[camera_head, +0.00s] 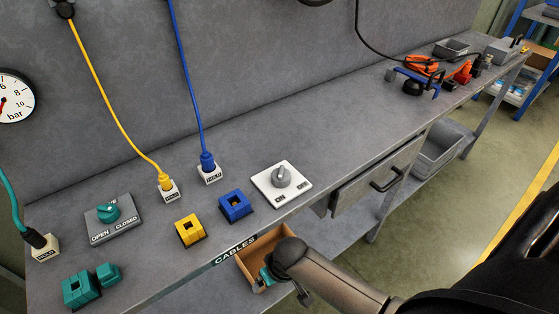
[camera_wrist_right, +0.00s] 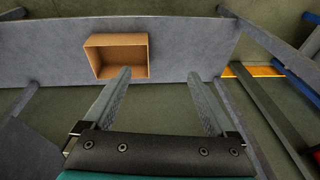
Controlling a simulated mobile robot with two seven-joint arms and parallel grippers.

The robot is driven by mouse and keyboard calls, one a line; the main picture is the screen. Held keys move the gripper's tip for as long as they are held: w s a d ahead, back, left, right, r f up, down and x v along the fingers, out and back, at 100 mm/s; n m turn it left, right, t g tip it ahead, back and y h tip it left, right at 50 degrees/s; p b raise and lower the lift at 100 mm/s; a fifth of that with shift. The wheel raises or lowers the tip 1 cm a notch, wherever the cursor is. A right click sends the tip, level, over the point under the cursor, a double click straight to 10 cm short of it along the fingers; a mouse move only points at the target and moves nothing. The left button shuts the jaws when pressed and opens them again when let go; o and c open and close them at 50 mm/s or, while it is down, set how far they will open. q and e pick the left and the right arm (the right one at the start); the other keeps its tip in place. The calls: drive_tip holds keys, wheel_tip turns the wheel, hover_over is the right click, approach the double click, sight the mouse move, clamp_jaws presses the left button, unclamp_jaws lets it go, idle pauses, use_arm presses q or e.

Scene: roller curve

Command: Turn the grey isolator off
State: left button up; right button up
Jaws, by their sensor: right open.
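My left gripper is out of view.
Left of the isolator are a blue block (camera_head: 235,206), a yellow block (camera_head: 190,230) and a teal knob (camera_head: 108,212) marked open and closed. Blue and yellow cables stand in holders behind them. A cardboard box (camera_wrist_right: 117,40) lies below. A drawer handle (camera_head: 388,181) juts out at right.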

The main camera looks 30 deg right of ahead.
drive_tip(key=w+a+r+p, duration=0.1)
drive_tip(key=a+r+p, duration=0.1)
drive_tip(key=r, duration=0.9)
drive_tip(key=w+a+r+p, duration=0.1)
drive_tip(key=w+r+p, duration=0.15)
drive_tip(key=r, duration=0.85)
drive_tip(key=m+g+h, duration=0.1)
drive_tip(key=m+g, duration=0.2)
drive_tip(key=m, duration=0.5)
approach(281, 171)
drive_tip(key=f+b, duration=0.1)
drive_tip(key=f, duration=0.4)
drive_tip(key=f+b, duration=0.1)
drive_tip(key=f, duration=0.4)
drive_tip(key=shift+s, duration=0.2)
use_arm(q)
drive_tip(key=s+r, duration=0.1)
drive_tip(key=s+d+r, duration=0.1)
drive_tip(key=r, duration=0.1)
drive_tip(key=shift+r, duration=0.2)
